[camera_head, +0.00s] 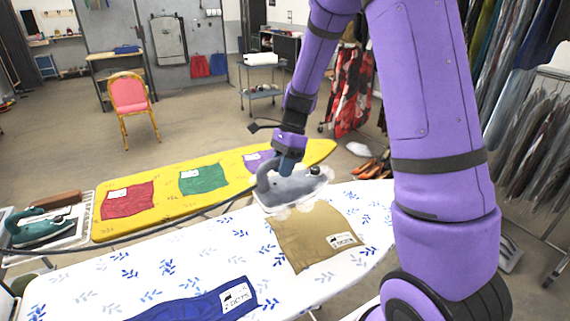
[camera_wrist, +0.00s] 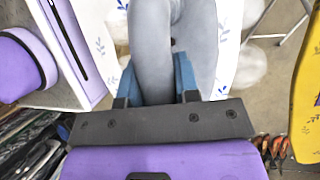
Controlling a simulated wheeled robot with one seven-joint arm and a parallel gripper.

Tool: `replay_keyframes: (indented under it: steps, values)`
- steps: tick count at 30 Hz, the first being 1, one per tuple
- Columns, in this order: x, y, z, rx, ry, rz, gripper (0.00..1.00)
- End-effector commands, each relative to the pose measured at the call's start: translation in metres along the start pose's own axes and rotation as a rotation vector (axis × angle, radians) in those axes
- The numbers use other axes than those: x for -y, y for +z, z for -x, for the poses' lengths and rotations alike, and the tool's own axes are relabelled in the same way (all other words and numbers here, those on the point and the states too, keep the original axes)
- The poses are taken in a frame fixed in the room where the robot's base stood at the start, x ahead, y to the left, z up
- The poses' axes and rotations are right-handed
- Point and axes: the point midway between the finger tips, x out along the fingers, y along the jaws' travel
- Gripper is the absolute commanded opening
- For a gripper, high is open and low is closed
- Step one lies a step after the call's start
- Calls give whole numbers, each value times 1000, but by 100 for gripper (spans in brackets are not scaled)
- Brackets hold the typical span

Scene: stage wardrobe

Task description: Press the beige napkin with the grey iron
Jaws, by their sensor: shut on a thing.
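The beige napkin (camera_head: 310,243) lies flat on the white ironing board with blue leaf prints (camera_head: 190,250), with a white label near its lower right corner. The grey iron (camera_head: 293,187) is at the napkin's far edge, with pale steam around it. My gripper (camera_head: 289,165) is shut on the iron's handle from above. In the wrist view the blue fingers (camera_wrist: 158,78) close on both sides of the grey handle (camera_wrist: 152,50). I cannot tell whether the iron's sole touches the cloth. The napkin is not clearly visible in the wrist view.
A blue cloth (camera_head: 205,303) lies at the board's near edge. Behind is a yellow board (camera_head: 155,218) with red (camera_head: 128,199), green (camera_head: 203,179) and purple cloths. A teal iron (camera_head: 38,228) stands at the far left. Hanging clothes line the right side.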

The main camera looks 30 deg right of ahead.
Motion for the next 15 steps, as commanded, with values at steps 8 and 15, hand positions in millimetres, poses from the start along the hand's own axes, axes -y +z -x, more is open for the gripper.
replay_keyframes:
  steps: [8, 15]
  values:
    - [6, -10, -26, 1, 1, -1, 0]
    - [9, -18, -42, 0, -1, 0, 0]
